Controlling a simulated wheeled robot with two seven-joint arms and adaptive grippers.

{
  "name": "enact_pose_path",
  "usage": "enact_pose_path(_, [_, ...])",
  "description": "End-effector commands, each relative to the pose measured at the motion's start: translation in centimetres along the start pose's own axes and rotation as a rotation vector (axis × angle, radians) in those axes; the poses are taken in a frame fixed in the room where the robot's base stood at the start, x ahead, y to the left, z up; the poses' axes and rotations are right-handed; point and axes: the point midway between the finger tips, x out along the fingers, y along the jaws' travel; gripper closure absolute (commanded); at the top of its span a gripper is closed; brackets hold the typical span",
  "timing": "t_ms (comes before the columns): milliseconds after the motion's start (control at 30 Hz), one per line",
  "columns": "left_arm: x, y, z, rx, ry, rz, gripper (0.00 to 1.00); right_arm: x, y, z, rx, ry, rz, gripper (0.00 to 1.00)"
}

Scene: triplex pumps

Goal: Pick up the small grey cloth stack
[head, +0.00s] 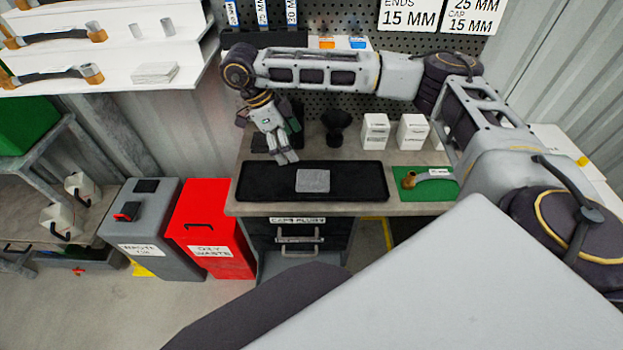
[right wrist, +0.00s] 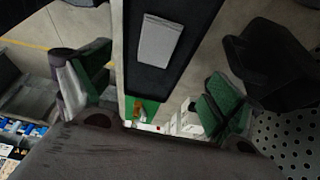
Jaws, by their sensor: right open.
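The small grey cloth stack (head: 313,181) lies flat near the middle of a black tray (head: 361,190) on the workbench. My right gripper (head: 287,158) is above the back left part of the tray, to the left of the cloth stack and apart from it. In the right wrist view the cloth stack (right wrist: 160,41) shows between the two spread fingers with green pads (right wrist: 155,95). The right gripper is open and empty. My left gripper is not in either view.
A green mat (head: 425,187) with a hose fitting lies right of the tray. White boxes (head: 376,131) and a black item (head: 336,125) stand behind the tray. A pegboard (head: 345,60) closes the back. A red bin (head: 208,222) and grey bin (head: 146,226) stand left of the bench.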

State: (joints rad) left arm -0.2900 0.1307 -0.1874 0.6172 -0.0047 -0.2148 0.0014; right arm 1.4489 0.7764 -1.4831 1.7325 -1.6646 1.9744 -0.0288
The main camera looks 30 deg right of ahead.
Motion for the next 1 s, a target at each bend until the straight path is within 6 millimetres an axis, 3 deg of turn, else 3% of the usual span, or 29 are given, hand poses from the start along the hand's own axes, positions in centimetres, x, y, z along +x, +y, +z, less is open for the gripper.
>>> enact_pose_path(467, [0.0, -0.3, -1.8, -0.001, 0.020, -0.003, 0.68, 0.4, -0.1, -0.2, 0.002, 0.006, -0.002, 0.08])
enact_pose_path(733, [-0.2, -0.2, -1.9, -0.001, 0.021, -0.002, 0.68, 3.1, 0.0, -0.2, 0.001, 0.008, -0.001, 0.08])
enact_pose_path(1000, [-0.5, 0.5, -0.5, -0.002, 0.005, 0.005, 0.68, 6.7, 0.0, -0.3, 0.002, 0.007, -0.001, 0.08])
